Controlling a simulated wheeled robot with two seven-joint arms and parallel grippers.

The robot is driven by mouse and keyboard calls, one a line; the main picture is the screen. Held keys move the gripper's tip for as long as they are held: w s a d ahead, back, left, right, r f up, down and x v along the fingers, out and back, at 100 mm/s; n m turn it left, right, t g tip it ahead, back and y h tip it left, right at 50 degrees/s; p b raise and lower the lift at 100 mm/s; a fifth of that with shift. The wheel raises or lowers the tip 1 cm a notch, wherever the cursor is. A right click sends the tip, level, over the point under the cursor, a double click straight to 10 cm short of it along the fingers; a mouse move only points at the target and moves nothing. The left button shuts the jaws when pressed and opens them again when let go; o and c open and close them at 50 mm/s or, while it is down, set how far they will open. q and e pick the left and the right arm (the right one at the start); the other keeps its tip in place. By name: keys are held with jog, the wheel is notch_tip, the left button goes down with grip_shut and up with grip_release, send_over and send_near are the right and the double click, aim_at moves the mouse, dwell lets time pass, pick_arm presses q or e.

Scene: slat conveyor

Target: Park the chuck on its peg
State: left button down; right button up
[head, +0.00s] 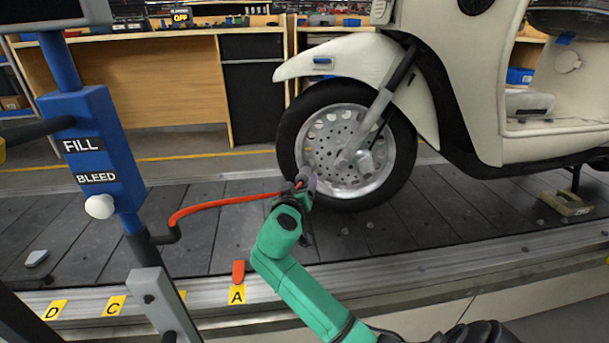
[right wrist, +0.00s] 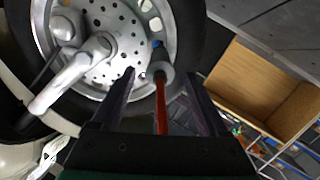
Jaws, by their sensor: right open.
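The chuck (right wrist: 161,72) is a grey cylinder with a dark and blue nose, on the end of a red hose (head: 220,202). In the right wrist view it lies between my right gripper's fingers (right wrist: 160,76), its nose toward the wheel rim. My right gripper (head: 304,183) is open around it, beside the front wheel. Whether the nose touches the wheel's valve I cannot tell. The hose runs left to a blue post (head: 105,145) marked FILL and BLEED. A white knob (head: 99,206) and a dark bar (head: 35,131) stick out from the post; which part is the peg is unclear.
A cream scooter (head: 430,80) stands on the slat conveyor (head: 225,245), its front wheel (head: 400,165) close to my gripper. An orange tag (head: 238,271) stands on the conveyor edge by label A. A wooden bench (head: 150,85) is behind. Slats between post and wheel are mostly clear.

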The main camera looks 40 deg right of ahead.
aim_at(305, 172)
jog(key=b+x, duration=0.3)
jog(key=x, duration=0.5)
jog(key=shift+f, duration=0.15)
jog(key=shift+w+d, duration=0.2)
jog(key=shift+w, duration=0.05)
jog(key=shift+w+d, duration=0.1)
jog(key=shift+d, duration=0.05)
pick_arm(q)
notch_tip(305, 172, down, 4)
jog(key=shift+r+t, duration=0.15)
jog(key=shift+t, duration=0.25)
pick_arm(e)
grip_shut()
